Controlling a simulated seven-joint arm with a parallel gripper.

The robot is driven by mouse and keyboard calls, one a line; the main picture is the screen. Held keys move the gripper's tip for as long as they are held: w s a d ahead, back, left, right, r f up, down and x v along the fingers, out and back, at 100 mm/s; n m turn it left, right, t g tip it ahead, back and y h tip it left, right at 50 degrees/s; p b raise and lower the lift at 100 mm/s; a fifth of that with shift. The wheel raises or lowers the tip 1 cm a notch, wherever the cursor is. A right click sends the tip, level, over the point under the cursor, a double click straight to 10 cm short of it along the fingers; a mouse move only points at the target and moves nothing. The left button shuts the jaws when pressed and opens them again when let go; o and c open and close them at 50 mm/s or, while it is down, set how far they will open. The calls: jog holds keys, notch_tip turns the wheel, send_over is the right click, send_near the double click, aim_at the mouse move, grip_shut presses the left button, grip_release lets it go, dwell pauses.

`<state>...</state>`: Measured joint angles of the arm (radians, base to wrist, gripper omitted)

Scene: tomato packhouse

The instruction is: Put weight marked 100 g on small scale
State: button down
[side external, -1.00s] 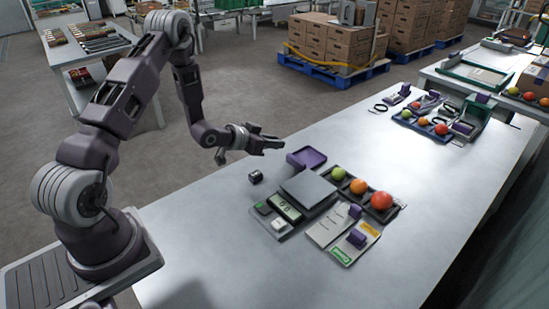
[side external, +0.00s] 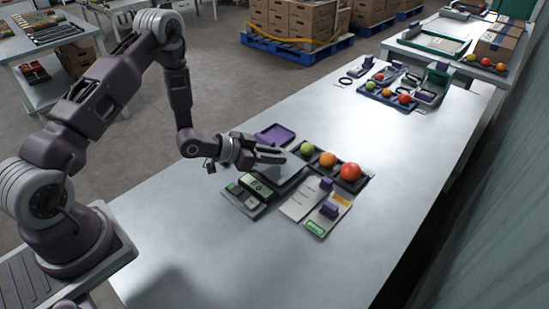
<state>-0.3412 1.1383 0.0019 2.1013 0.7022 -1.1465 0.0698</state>
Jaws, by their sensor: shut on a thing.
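No weight with a readable 100 g mark shows.
A purple tray (side external: 275,134) lies behind the gripper. A dark tray (side external: 368,181) with green, orange and red tomatoes is right of the scale. Two cards with purple blocks (side external: 326,184) (side external: 329,210) lie in front. The table's front right is clear.

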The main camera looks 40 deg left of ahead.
jog(key=shift+f, duration=0.4)
jog(key=shift+f, duration=0.15)
jog(key=c, duration=1.3)
grip_release()
